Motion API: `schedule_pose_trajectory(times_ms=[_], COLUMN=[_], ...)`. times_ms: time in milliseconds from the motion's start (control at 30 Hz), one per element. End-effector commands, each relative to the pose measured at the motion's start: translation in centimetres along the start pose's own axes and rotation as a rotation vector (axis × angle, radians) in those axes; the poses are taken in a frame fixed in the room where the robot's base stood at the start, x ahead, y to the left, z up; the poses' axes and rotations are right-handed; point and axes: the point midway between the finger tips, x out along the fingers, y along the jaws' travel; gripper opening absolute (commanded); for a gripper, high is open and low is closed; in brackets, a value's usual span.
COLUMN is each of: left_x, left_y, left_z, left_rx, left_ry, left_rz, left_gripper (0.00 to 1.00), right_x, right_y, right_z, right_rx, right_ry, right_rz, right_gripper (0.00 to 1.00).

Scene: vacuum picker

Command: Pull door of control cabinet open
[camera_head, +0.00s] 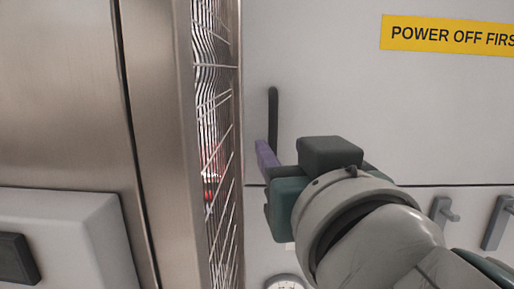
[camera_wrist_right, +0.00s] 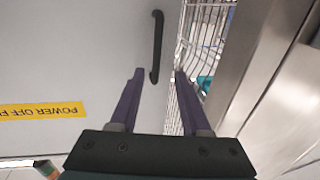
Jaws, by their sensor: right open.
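The cabinet door (camera_head: 330,85) is a flat light-grey panel, also in the right wrist view (camera_wrist_right: 75,60). Its black bar handle (camera_head: 273,115) stands upright near its left edge in the head view. My right gripper (camera_head: 264,156) is at the handle's lower end; one purple finger shows and the other is hidden. In the right wrist view the gripper (camera_wrist_right: 159,74) is open, and the handle (camera_wrist_right: 157,45) appears between and beyond the two purple fingertips. I see no contact; the depth gap is unclear. My left gripper is not in view.
A yellow "POWER OFF FIRST" label (camera_head: 450,36) is on the door. Left of the door are a wire mesh (camera_head: 213,120) and a brushed-steel panel (camera_head: 60,90). Grey lever handles (camera_head: 443,212) and a round dial (camera_head: 285,283) sit on the panel below.

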Motion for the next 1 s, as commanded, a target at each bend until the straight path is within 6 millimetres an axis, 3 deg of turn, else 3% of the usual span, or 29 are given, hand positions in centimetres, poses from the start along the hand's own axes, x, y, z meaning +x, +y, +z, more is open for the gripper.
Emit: schedule_pose_trajectory(times_ms=[333,600,1000], left_x=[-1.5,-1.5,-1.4], left_y=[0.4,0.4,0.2], left_z=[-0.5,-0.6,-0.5], left_rx=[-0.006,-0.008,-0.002], left_ry=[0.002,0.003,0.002], left_rz=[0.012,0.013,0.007], left_gripper=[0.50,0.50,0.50], right_x=[4.7,8.4,9.7], right_y=[0.0,0.1,0.1], right_z=[-0.4,-0.1,-0.1], right_rx=[-0.003,0.000,0.001], right_ry=[0.000,0.000,-0.002], right_rz=[0.001,0.002,0.002], right_gripper=[0.47,0.47,0.47])
